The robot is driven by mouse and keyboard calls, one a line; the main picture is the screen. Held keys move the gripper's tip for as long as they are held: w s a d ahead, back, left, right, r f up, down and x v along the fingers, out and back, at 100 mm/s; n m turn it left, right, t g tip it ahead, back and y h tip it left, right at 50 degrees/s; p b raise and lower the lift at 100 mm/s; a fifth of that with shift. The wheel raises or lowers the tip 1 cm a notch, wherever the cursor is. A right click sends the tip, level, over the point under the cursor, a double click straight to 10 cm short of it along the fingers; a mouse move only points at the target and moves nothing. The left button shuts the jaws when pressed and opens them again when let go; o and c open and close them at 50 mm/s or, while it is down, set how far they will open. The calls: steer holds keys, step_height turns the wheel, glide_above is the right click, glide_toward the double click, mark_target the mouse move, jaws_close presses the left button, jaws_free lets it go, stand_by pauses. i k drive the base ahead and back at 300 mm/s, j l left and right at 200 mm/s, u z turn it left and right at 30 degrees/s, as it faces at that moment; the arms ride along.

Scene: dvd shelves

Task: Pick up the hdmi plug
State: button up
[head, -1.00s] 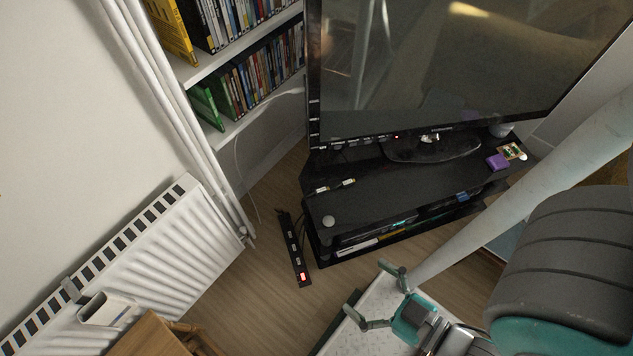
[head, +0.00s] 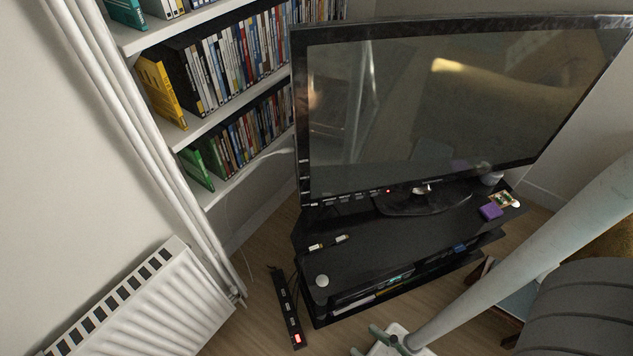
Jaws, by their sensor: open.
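Two small light-coloured plug-like pieces lie on the left end of the black TV stand, in front of the TV. One (head: 316,247) is at the left and the other (head: 342,239) is just right of it; they are too small to tell which is the hdmi plug. My gripper (head: 378,345) is at the bottom edge of the head view, partly cut off. It is open and empty, below and in front of the stand, well apart from the pieces.
The TV (head: 450,110) stands on the black stand (head: 400,250). A round white object (head: 322,281), a purple box (head: 490,211) and a small card (head: 503,199) lie on it. A power strip (head: 286,308) is on the floor. A radiator (head: 150,310) and DVD shelves (head: 215,190) are at the left.

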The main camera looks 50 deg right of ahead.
mark_target(316, 247)
steer(key=j+z, duration=0.3)
steer(key=z, duration=0.15)
steer(key=k+j+z, duration=0.15)
steer(key=z, duration=0.3)
steer(key=k+j+z, duration=0.2)
steer(key=k+j, duration=0.25)
steer(key=j, duration=0.25)
steer(key=k+j+z, duration=0.2)
steer(key=k+j, duration=0.35)
steer(key=i+j, duration=0.1)
steer(key=i, duration=0.3)
steer(key=i+l+z, duration=0.1)
steer(key=i, duration=0.4)
steer(key=i+l+z, duration=0.1)
steer(key=i+l, duration=0.2)
steer(key=i, duration=0.25)
